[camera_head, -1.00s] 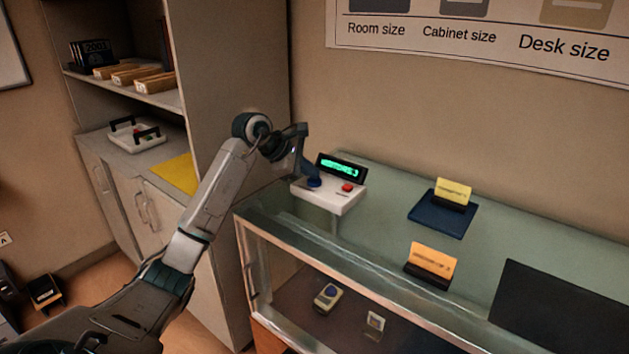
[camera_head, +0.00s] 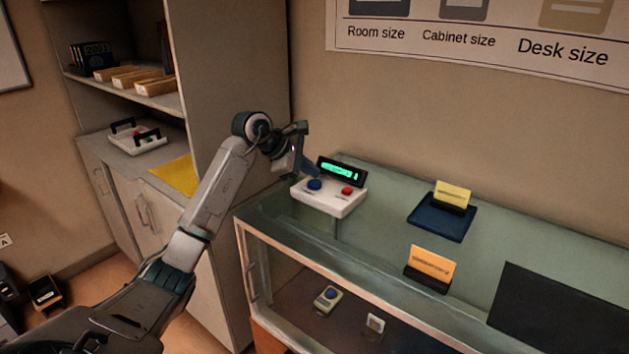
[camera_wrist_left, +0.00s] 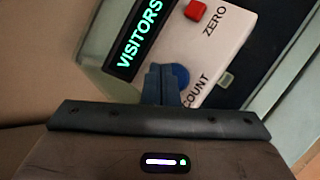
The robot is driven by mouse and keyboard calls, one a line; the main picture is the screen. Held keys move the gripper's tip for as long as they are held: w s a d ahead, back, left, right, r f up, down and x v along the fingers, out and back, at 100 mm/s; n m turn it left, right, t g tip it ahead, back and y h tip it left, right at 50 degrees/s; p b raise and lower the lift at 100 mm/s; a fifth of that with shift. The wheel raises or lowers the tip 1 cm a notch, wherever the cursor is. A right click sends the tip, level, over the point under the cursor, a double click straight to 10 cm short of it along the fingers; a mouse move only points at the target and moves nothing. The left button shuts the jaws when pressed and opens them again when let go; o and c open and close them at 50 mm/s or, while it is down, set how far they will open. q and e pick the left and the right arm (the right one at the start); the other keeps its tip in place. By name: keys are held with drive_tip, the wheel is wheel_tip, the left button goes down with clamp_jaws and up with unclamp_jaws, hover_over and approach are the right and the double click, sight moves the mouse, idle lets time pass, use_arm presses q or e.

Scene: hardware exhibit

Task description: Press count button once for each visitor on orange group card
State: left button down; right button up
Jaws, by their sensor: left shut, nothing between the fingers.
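The white counter box (camera_head: 325,206) stands on the glass case. It has a blue button (camera_head: 314,184), a red button (camera_head: 347,191) and a lit green display (camera_head: 341,170), whose digits are too small to read. The wrist view labels the blue button (camera_wrist_left: 181,74) COUNT and the red one (camera_wrist_left: 195,10) ZERO. My left gripper (camera_head: 311,171) is shut and empty, its fingertips just behind and above the blue button. In the wrist view the fingers (camera_wrist_left: 160,82) partly overlap that button. The orange card (camera_head: 432,262) stands in a dark holder; its print is unreadable. My right gripper is not in view.
A yellow card (camera_head: 453,193) stands on a dark blue mat (camera_head: 441,223). A black panel (camera_head: 560,312) lies at the right of the glass top. A cabinet with shelves (camera_head: 140,100) stands at the left. The glass between counter and cards is clear.

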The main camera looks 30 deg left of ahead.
sight(311, 183)
use_arm(q)
drive_tip(key=shift+r, duration=0.1)
drive_tip(key=shift+r+p, duration=1.65)
drive_tip(key=shift+r, duration=0.85)
idle(0.9)
wheel_tip(311, 183, up, 4)
drive_tip(key=m+p, duration=0.1)
drive_tip(key=m, duration=0.7)
drive_tip(key=m+p, duration=0.2)
drive_tip(key=m, duration=0.6)
drive_tip(key=shift+s+d+f+m+y, duration=0.1)
drive_tip(key=shift+d+f+m+y, duration=0.05)
drive_tip(key=shift+m+y, duration=0.25)
drive_tip(key=shift+f, duration=0.1)
